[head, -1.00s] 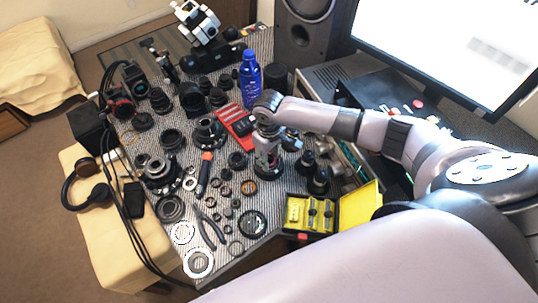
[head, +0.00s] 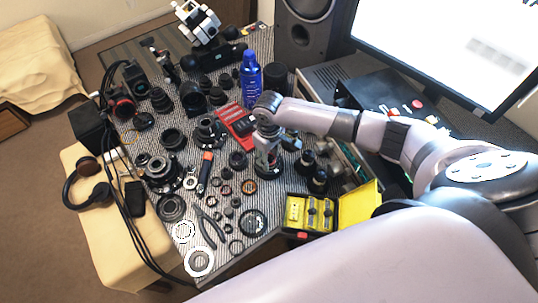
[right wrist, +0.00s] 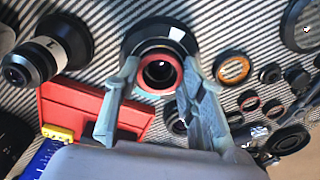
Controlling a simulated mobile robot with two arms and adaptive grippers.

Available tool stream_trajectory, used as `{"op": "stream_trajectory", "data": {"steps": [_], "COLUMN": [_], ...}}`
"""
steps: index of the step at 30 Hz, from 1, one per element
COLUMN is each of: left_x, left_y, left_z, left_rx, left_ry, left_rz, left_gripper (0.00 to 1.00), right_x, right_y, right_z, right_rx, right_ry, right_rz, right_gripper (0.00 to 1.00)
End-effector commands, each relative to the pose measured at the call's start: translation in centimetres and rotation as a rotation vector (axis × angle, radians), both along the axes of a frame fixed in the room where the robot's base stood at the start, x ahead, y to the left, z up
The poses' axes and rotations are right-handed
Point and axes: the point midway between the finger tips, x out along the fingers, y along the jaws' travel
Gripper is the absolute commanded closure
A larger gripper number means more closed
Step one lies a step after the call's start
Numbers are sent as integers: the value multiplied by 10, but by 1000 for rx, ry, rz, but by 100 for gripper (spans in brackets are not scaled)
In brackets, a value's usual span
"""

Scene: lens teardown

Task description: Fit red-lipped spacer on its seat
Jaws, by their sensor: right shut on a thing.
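My right gripper (right wrist: 160,75) is shut on the red-lipped spacer (right wrist: 146,87), a small ring with a red rim around a dark opening. Its two grey fingers stand on either side of it. Behind the ring, in the right wrist view, is a wider black round part (right wrist: 140,38) with a white mark, perhaps the seat. The spacer overlaps it there; I cannot tell whether they touch. In the head view my right gripper (head: 268,157) points down over a dark round part (head: 268,172) on the striped mat. The spacer is not clear there. My left gripper is not in view.
A red tray (head: 236,119) and a blue bottle (head: 250,78) stand beyond the gripper. Black lens parts (head: 318,181) stand close right, and an open yellow case (head: 345,212) lies in front. Several loose rings and tools crowd the striped mat (head: 215,277) to the left.

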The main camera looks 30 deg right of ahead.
Motion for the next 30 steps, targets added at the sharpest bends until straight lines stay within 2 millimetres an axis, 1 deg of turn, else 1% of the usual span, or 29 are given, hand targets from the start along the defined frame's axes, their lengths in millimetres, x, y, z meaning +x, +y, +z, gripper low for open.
{"op": "stream_trajectory", "data": {"steps": [15,27,28,30], "left_x": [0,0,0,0], "left_y": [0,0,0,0], "left_z": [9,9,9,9], "left_rx": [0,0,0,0], "left_ry": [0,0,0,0], "left_rz": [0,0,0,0], "left_gripper": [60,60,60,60], "right_x": [-1,0,-1,0], "right_y": [0,0,0,0], "right_z": [1,0,0,0], "right_rx": [0,0,0,0], "right_ry": [1,1,1,0], "right_rz": [-1,0,0,0], "right_gripper": [77,77,61,57]}}
